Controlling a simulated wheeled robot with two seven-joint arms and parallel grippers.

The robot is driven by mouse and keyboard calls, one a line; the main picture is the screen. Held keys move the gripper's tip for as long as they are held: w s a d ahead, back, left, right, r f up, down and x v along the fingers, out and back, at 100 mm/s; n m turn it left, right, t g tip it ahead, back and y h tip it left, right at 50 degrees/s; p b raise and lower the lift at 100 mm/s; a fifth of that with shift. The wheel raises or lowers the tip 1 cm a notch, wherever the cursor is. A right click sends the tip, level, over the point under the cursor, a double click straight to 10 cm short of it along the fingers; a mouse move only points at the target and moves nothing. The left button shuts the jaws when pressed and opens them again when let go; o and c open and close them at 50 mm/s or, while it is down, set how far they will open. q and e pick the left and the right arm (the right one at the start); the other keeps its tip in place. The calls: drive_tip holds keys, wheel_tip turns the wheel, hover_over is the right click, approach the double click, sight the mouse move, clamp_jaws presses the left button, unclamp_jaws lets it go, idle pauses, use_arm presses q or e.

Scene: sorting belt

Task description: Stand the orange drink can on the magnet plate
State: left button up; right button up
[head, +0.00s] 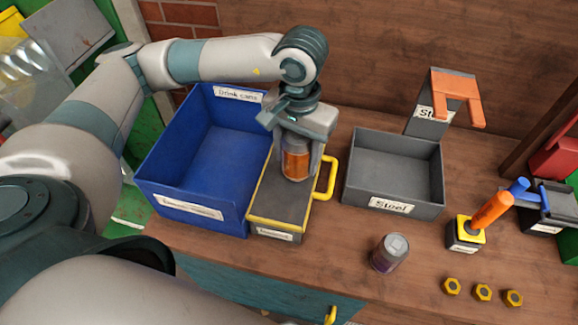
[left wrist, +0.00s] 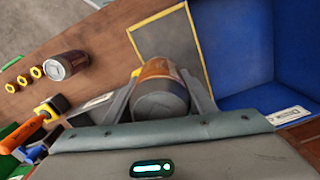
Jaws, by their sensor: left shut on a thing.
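The orange drink can (head: 296,165) is upright between the fingers of my left gripper (head: 297,160), which is shut on it. In the left wrist view the can (left wrist: 160,92) shows its grey end between the two fingers. The magnet plate (head: 280,208) is a dark grey slab with a yellow border and a yellow handle, on the bench. It also shows in the left wrist view (left wrist: 165,40). The can is over the plate's right part in the head view; I cannot tell whether its base touches. My right gripper is out of view.
An empty blue "Drink cans" bin (head: 205,150) stands just left of the plate. An empty grey "Steel" bin (head: 390,170) stands to the right. A purple-grey can (head: 389,254) stands in front of it. Several yellow nuts (head: 483,292) and an orange-handled tool (head: 491,211) are further right.

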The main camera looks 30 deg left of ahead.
use_arm(q)
drive_tip(key=n, duration=0.1)
drive_tip(key=d+n, duration=0.1)
drive_tip(key=n, duration=0.1)
drive_tip(key=w+n, duration=0.1)
drive_tip(key=shift+d+r+b, duration=0.2)
drive_tip(key=shift+d+b, duration=0.1)
drive_tip(key=shift+d, duration=0.1)
drive_tip(key=w+d+r+n, duration=0.1)
drive_tip(key=d+n, duration=0.1)
drive_tip(key=n, duration=0.5)
drive_tip(key=w+d+r+n+b, duration=0.1)
drive_tip(key=d+n, duration=0.2)
drive_tip(key=n, duration=0.4)
drive_tip(key=shift+w+d+n, duration=0.15)
drive_tip(key=shift+w+n, duration=0.15)
drive_tip(key=shift+w, duration=0.05)
drive_tip(key=shift+r, duration=0.1)
